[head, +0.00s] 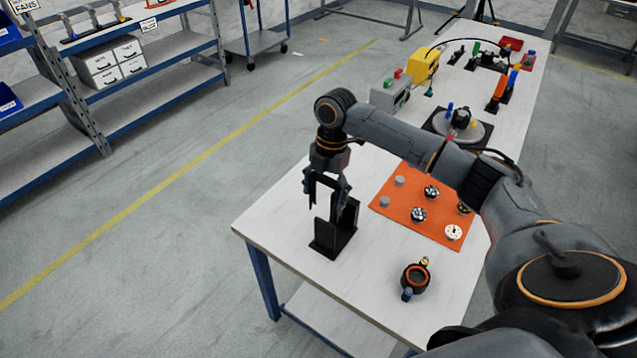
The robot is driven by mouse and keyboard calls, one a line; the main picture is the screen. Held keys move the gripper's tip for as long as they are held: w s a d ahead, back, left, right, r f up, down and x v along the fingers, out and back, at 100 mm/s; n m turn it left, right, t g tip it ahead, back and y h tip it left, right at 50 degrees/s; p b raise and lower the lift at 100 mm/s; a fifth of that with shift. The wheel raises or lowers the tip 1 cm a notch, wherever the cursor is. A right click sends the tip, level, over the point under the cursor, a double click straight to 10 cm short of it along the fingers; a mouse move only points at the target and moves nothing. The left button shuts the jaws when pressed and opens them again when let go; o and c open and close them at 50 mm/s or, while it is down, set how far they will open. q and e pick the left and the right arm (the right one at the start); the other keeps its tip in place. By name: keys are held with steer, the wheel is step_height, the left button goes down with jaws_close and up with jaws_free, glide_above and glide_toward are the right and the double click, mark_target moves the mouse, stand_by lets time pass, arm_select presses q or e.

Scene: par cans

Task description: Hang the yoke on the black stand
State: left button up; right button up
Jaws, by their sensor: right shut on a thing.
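The black stand (323,236) is at the near left end of the white table, with its base flat on the tabletop and upright plates rising from it. My right gripper (327,184) points down just above the stand. It is shut on the yoke (311,187), a thin dark bracket whose arm hangs down on the left of the fingers. The yoke overlaps the stand's top in the picture, and I cannot tell whether they touch. The fingers and the wrist hide part of the yoke. My left gripper is not in view.
A round black can with an orange rim (415,277) sits near the table's front. An orange mat (405,225) with several small round parts lies right of the stand. A turntable (463,137) and a yellow box (424,66) stand farther back. Open floor lies left.

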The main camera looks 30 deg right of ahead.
mark_target(324, 232)
steer(key=shift+w+f+b, duration=0.3)
steer(key=shift+f+b, duration=0.3)
steer(key=shift+f, duration=0.25)
steer(key=f+b, duration=0.2)
steer(key=f, duration=0.1)
steer(key=f+b, duration=0.1)
steer(key=f, duration=0.1)
steer(key=shift+s+f, duration=0.15)
steer(key=shift+s, duration=0.2)
steer(key=shift+f, duration=0.75)
step_height(324, 232, down, 4)
steer(key=shift+r+b, duration=0.25)
steer(key=shift+b, duration=0.7)
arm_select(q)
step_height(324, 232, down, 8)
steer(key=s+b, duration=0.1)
arm_select(e)
steer(key=shift+f, duration=1.55)
arm_select(q)
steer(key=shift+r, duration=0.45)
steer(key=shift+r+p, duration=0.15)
steer(key=shift+p, duration=0.15)
